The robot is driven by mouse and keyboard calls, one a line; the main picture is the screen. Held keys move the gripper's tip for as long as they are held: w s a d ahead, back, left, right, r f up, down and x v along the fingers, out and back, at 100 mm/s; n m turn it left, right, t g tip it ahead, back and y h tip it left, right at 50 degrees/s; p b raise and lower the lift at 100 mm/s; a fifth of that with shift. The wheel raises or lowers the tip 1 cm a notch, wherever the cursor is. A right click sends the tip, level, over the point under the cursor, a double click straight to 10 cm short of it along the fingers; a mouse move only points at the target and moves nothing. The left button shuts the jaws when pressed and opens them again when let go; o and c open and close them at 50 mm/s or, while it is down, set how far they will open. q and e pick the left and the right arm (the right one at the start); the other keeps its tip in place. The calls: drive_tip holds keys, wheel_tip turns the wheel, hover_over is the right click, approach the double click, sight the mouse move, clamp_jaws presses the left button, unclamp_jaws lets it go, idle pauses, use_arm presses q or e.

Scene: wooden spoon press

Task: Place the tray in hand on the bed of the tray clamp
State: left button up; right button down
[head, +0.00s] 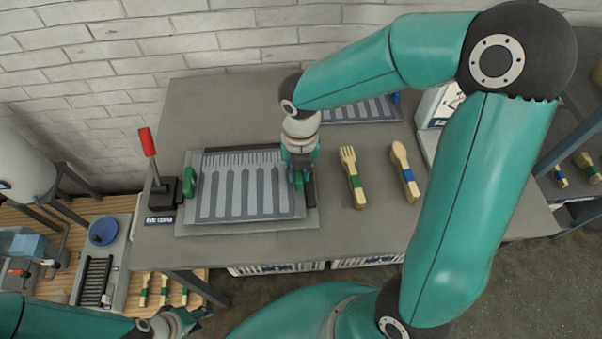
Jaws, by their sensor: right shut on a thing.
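The grey tray (243,193), with several long utensil-shaped slots, lies level over the tray clamp's grey bed (250,228). My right gripper (298,182) is shut on the tray's right edge from above. I cannot tell whether the tray touches the bed or hovers just above it. The tray clamp has a red-handled lever (148,142) standing up at the left and a green pad (189,182) beside the tray's left edge. My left gripper (196,318) is low at the bottom left, away from the table; its fingers are too small to read.
A fork bundle (352,177) and a spoon bundle (404,174) lie on the table (350,225) right of the clamp. Another slotted tray (355,110) lies behind, partly hidden by my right arm. A white dial device (440,104) stands at the right.

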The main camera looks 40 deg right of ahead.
drive_tip(key=shift+f, duration=0.95)
drive_tip(key=shift+f, duration=0.15)
drive_tip(key=c, duration=1.1)
unclamp_jaws()
wheel_tip(320, 180, up, 12)
drive_tip(key=shift+d+r+p, duration=0.1)
drive_tip(key=shift+r+p, duration=0.05)
drive_tip(key=shift+p, duration=0.45)
